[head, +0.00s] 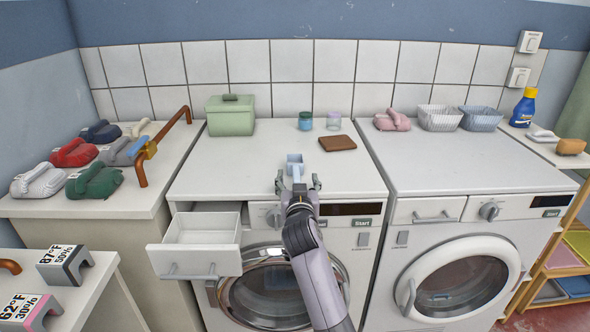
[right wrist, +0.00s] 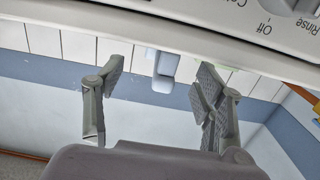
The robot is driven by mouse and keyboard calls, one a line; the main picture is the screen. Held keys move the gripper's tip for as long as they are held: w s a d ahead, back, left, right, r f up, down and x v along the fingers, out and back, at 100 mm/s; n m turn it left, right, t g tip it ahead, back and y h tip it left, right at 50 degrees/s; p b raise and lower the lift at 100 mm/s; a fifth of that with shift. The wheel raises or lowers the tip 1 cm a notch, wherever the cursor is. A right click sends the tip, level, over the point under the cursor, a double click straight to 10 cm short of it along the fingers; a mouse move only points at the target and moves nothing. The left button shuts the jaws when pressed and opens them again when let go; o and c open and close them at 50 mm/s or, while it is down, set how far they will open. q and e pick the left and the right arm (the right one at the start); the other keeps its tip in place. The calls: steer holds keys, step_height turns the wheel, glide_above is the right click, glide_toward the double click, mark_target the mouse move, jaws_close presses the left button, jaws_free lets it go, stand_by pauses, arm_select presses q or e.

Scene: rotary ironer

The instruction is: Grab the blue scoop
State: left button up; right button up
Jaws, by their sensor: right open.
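The light blue scoop (head: 295,160) lies on top of the left washing machine (head: 230,180), near its front edge. Its square cup faces the back and its handle points toward my right gripper (head: 298,183). My right gripper is open at the front edge, with one finger on each side of the line of the handle. In the right wrist view the scoop (right wrist: 165,70) shows between the two spread fingertips (right wrist: 161,80), with a gap on both sides. I cannot tell whether the handle's end reaches between the fingers. My left gripper is not in view.
An open, empty drawer (head: 197,258) juts out left of my right arm. A brown wallet-like item (head: 337,143), two small jars (head: 305,121) and a green box (head: 230,115) stand behind the scoop. Baskets (head: 440,118) stand on the right machine. The surface around the scoop is clear.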

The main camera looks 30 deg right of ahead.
mark_target(295, 166)
steer(key=shift+p+x, duration=0.5)
steer(key=shift+x, duration=2.75)
steer(key=shift+w+a, duration=0.1)
steer(key=shift+a, duration=0.05)
steer(key=shift+c, duration=0.5)
steer(key=c, duration=1.1)
